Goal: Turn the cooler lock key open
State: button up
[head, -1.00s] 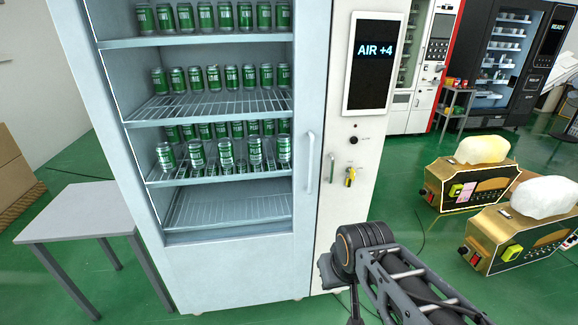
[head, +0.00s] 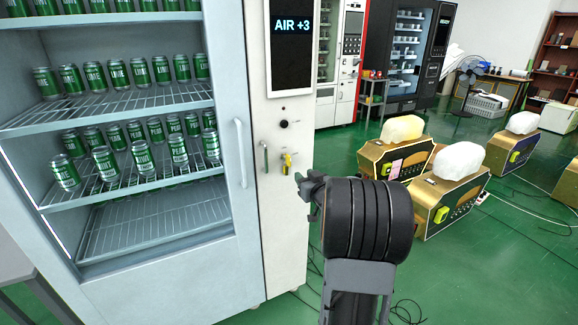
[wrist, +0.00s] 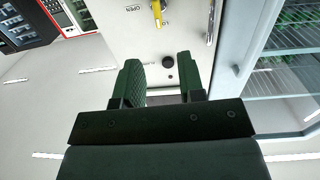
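The yellow lock key (head: 287,160) sits in the white control panel of the cooler, right of the glass door, beside a thin metal handle (head: 265,158). In the wrist view, which is upside down, the key (wrist: 157,12) is at the top edge, partly cut off, between the word OPEN and a partly hidden label starting LO. My gripper (head: 308,188) is in front of the panel, right of and a little below the key, apart from it. In the wrist view my gripper (wrist: 160,75) is open with nothing between its fingers.
The display (head: 291,45) reads AIR +3. A black knob (head: 284,124) sits above the key. The door handle (head: 240,152) and shelves of green cans (head: 104,160) are to the left. Gold machines (head: 450,200) stand on the green floor to the right.

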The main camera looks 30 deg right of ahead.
aim_at(290, 162)
jog(key=w+d, duration=0.1)
jog(key=w, duration=0.3)
jog(key=w+p, duration=0.1)
jog(key=w, duration=0.4)
jog(key=w+d, duration=0.1)
jog(key=w, duration=0.3)
jog(key=shift+w+d+f, duration=0.2)
jog(key=shift+d+f, duration=0.05)
jog(key=shift+d, duration=0.05)
grip_shut()
